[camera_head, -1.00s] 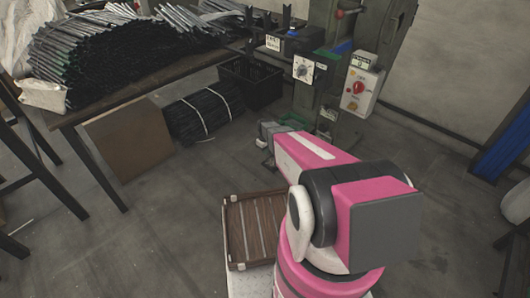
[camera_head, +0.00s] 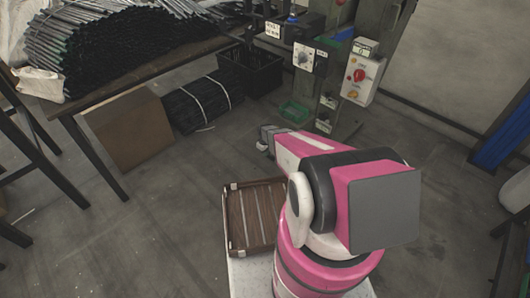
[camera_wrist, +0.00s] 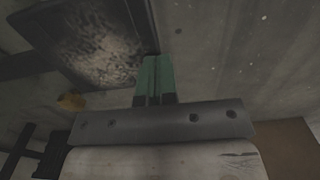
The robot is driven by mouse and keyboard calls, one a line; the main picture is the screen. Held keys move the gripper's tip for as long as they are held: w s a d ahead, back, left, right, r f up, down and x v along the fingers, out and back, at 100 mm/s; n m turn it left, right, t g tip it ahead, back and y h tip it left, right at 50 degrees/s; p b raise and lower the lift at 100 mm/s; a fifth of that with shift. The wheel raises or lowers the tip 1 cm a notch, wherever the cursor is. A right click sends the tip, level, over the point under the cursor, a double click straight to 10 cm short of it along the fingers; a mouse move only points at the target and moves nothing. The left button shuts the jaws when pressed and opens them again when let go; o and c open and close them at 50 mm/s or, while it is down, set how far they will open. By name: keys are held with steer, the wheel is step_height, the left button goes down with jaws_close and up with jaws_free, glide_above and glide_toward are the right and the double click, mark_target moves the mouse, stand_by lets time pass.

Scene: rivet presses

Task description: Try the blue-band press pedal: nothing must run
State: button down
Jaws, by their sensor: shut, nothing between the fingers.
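The press (camera_head: 372,25) stands at the top centre-right of the head view, its upper part cut off. A blue strip (camera_head: 348,33) shows on it. It carries a control box with a red button (camera_head: 359,76) and a dial panel (camera_head: 303,57). My gripper (camera_wrist: 154,78) is shut and empty, its green fingertips together in the wrist view. A dark-framed plate with a worn, speckled face (camera_wrist: 95,42) lies just beyond and left of the fingertips; it may be the pedal, and I cannot tell whether they touch.
A table with a heap of dark rods (camera_head: 120,45) stands at the left. Under it are a brown board (camera_head: 128,128), a strapped bundle (camera_head: 205,100) and a black crate (camera_head: 255,72). A green tray (camera_head: 295,111) lies by the press. A wooden tray (camera_head: 235,225) is beside my arm.

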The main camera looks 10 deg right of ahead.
steer(key=shift+f, duration=0.1)
steer(key=shift+t+h, duration=0.4)
steer(key=shift+h, duration=0.2)
step_height(320, 180, down, 8)
steer(key=shift+f, duration=0.25)
steer(key=shift+w+f, duration=0.2)
steer(key=shift+r, duration=0.1)
step_height(320, 180, up, 16)
steer(key=s+a, duration=0.2)
steer(key=shift+a, duration=0.25)
steer(key=shift+s, duration=0.1)
